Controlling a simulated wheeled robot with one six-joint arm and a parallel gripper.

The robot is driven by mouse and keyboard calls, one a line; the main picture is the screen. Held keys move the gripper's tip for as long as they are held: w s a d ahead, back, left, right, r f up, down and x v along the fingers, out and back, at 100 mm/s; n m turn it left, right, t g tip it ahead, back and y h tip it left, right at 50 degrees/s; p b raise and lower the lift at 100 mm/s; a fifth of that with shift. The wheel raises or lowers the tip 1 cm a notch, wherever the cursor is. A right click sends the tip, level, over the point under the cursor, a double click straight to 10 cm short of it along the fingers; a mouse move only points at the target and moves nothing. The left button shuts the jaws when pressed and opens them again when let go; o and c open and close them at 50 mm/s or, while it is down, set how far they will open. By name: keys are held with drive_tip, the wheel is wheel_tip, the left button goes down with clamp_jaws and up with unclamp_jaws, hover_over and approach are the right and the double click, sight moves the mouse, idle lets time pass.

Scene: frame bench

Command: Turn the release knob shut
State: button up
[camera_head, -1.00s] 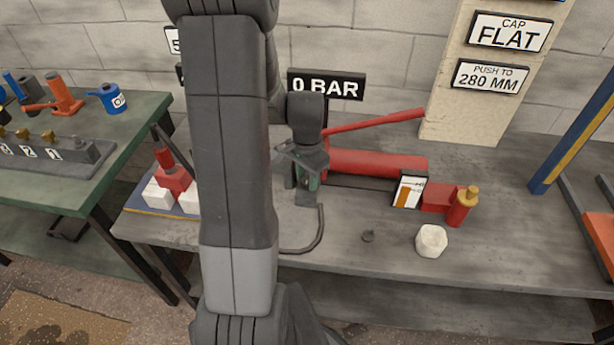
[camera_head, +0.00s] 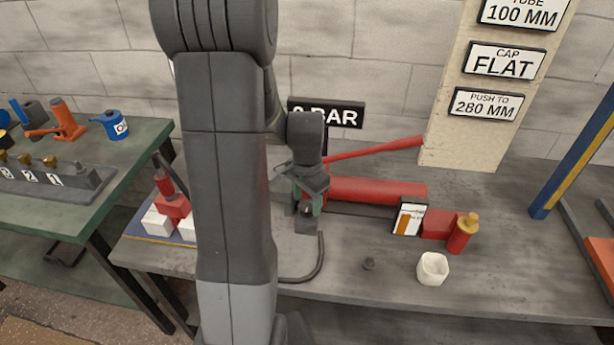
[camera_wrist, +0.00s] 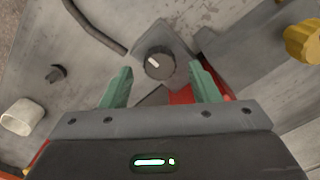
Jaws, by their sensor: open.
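The release knob (camera_wrist: 159,63) is a dark round knob with a white pointer mark, on a grey block (camera_wrist: 178,42) in the wrist view. The pointer slants toward the upper left. My gripper (camera_wrist: 160,85) is open, its two green fingers on either side of the view just short of the knob, with nothing between them. In the head view my gripper (camera_head: 308,205) is over the left end of the red pump (camera_head: 375,190) and partly hides the knob there.
A red pump handle (camera_head: 375,149) slopes up rightward behind my gripper. A white cup (camera_head: 432,268), a small dark part (camera_head: 368,264) and a yellow-topped red fitting (camera_head: 461,234) stand on the grey bench (camera_head: 520,255). A dark hose (camera_head: 318,262) curves in front. A 0 BAR sign stands behind.

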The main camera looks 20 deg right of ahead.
sight(307, 208)
wheel_tip(307, 208, up, 12)
drive_tip(key=shift+p, duration=0.4)
drive_tip(key=shift+f, duration=0.15)
wheel_tip(307, 208, down, 14)
drive_tip(key=shift+r+b, duration=0.1)
drive_tip(key=shift+b, duration=0.5)
